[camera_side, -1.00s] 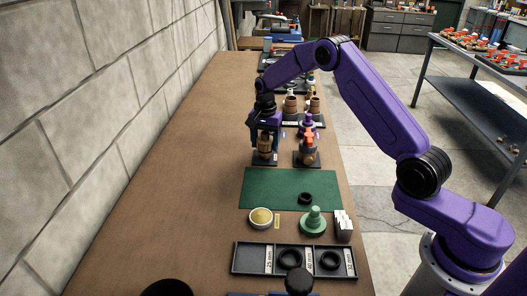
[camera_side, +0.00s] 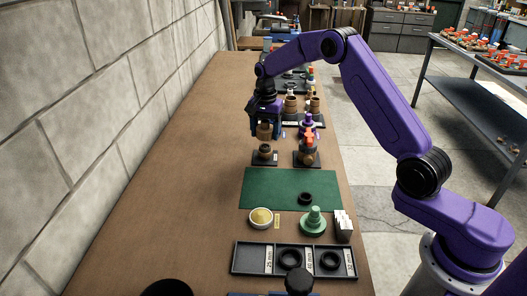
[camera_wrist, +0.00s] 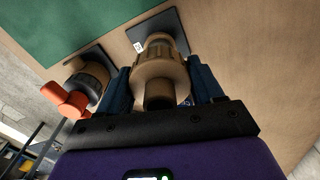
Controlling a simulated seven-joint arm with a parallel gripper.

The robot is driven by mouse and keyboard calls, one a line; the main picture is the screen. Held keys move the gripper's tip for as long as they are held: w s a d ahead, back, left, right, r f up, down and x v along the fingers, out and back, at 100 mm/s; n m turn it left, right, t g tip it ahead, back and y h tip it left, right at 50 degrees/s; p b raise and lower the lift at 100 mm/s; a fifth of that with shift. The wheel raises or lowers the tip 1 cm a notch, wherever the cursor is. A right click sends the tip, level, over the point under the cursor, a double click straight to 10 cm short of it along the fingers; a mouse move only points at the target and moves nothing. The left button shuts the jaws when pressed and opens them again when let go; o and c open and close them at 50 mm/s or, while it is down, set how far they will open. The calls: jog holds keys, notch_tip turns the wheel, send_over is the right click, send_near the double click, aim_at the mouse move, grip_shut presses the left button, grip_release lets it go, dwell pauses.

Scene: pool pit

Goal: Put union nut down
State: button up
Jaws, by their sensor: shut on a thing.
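My gripper (camera_side: 265,129) is shut on a tan-brown union nut (camera_side: 264,132) and holds it in the air. Below it is a small black stand (camera_side: 258,161) with a short dark and tan fitting (camera_side: 265,150) on top. The nut appears apart from this fitting in the side view. In the wrist view, the union nut (camera_wrist: 160,72) sits between the blue fingers of my gripper (camera_wrist: 160,88). The stand's plate (camera_wrist: 172,22) and part of its fitting show behind the nut; the nut hides the rest.
An orange-handled valve (camera_side: 309,141) stands on another black base just right. A green mat (camera_side: 270,188) with a black ring (camera_side: 305,198) lies in front. Nearer are a yellow-filled bowl (camera_side: 261,218), a green stepped piece (camera_side: 313,221) and a labelled black tray (camera_side: 242,259). Bare bench is free at left.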

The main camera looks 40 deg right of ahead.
jog(key=shift+r, duration=0.45)
jog(key=shift+s+r, duration=0.1)
jog(key=shift+s, duration=0.1)
jog(key=s+a+r+n, duration=0.1)
jog(key=s+r+n, duration=0.1)
jog(key=s+n, duration=0.55)
jog(key=s+a+r+n, duration=0.15)
jog(key=s+n, duration=0.25)
jog(key=s, duration=0.7)
jog(key=n, duration=0.7)
send_near(317, 180)
jog(key=shift+m, duration=0.25)
jog(key=shift+a+f, duration=0.1)
jog(key=shift+f, duration=2.95)
jog(key=shift+f, duration=0.6)
